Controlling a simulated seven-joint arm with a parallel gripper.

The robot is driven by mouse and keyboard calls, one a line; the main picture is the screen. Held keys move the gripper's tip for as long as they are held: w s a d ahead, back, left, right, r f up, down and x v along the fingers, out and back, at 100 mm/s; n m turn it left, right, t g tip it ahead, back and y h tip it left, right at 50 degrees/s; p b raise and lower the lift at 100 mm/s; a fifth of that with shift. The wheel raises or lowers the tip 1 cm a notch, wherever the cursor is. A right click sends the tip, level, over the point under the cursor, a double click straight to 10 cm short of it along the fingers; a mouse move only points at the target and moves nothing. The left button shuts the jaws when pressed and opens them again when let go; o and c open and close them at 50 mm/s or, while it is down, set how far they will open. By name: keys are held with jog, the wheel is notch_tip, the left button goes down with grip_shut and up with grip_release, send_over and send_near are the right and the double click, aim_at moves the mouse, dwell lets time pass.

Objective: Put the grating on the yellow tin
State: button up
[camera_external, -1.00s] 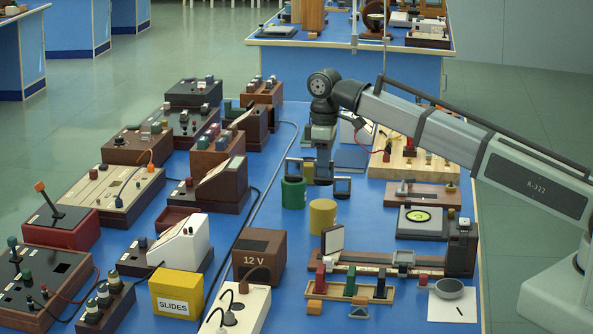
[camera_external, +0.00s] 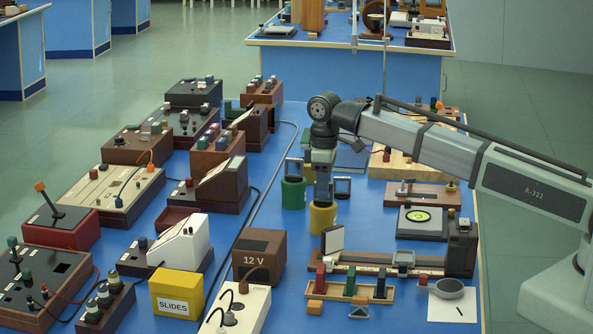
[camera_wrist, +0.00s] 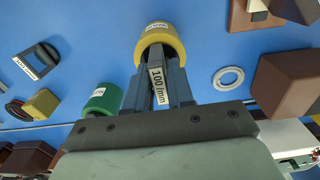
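The grating shows in the wrist view as a narrow white label strip, "100 /mm" (camera_wrist: 158,87), between the fingers of my gripper (camera_wrist: 161,52). The gripper looks shut on it. In the external view my gripper (camera_external: 323,200) points straight down over the yellow tin (camera_external: 323,219), with the fingers covering part of its top. The yellow tin also shows just beyond the fingertips in the wrist view (camera_wrist: 160,38), with a white label on it. The grating is hidden behind the fingers outside, so I cannot tell whether it touches the tin.
A green tin (camera_external: 293,193) stands close on the left. A small upright dark frame (camera_external: 342,187) stands behind right of the yellow tin. The brown 12 V box (camera_external: 258,257) is at front left. A long optical rail (camera_external: 365,268) lies at front right. A grey ring (camera_wrist: 228,78) lies flat on the blue bench.

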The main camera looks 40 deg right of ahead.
jog(key=o, duration=0.4)
jog(key=shift+c, duration=0.2)
jog(key=shift+r, duration=0.1)
notch_tip(320, 180, up, 12)
dwell(0.4)
